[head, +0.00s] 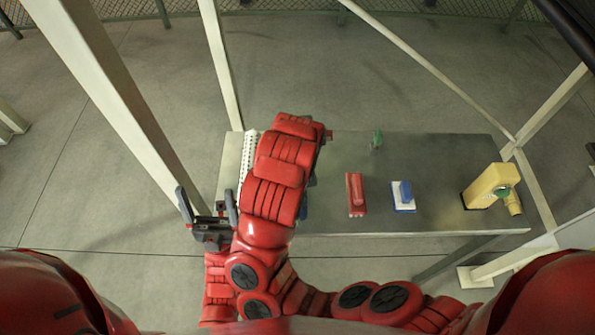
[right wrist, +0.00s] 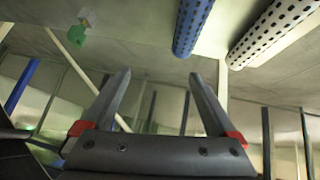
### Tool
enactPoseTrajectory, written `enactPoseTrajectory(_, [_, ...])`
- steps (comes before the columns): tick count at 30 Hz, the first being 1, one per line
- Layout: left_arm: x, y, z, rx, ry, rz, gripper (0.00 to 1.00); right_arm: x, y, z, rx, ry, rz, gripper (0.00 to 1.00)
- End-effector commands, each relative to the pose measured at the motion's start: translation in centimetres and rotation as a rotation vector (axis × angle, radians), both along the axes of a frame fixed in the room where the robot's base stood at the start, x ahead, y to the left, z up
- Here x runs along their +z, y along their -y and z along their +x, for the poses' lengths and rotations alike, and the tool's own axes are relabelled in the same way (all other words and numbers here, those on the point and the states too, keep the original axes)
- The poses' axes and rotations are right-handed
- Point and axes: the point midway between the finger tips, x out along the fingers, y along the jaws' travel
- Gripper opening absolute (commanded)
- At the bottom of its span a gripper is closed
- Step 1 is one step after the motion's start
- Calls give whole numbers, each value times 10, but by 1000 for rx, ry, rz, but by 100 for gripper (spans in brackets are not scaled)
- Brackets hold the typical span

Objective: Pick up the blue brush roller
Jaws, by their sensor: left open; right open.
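The blue brush roller (right wrist: 191,22), with dark spots, shows at the top of the right wrist view. In the head view my red arm over the table mostly hides it. In the right wrist view my right gripper (right wrist: 160,92) is open, its jaws spread and empty, with the roller beyond them and apart from them. My right gripper cannot be made out in the head view. My left gripper (head: 207,197) is open and empty, left of the table's front left corner.
A white dotted roller (right wrist: 272,32) lies beside the blue one. The table (head: 440,160) also holds a green object (head: 377,138), a red tool (head: 355,194), a blue-and-white tool (head: 403,196) and a yellow tool (head: 490,186). Pale posts (head: 221,65) stand around the table.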

Motion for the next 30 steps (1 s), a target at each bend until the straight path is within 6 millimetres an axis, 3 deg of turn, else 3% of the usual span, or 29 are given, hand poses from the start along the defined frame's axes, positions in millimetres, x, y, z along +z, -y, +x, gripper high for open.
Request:
enactPoseTrajectory(3, [0,0,0,0,0,0,88,-14,-16,-35,5,-149,83,94])
enactPoseTrajectory(6, [0,0,0,0,0,0,88,-21,-24,-55,9,-230,126,94])
enactPoseTrajectory(9, [0,0,0,0,0,0,88,-28,-28,-63,10,-268,143,94])
enactPoseTrajectory(18, [0,0,0,0,0,0,88,-75,-27,-46,9,-279,143,94])
enactPoseTrajectory(30, [0,0,0,0,0,0,88,-112,-27,-27,9,-282,147,94])
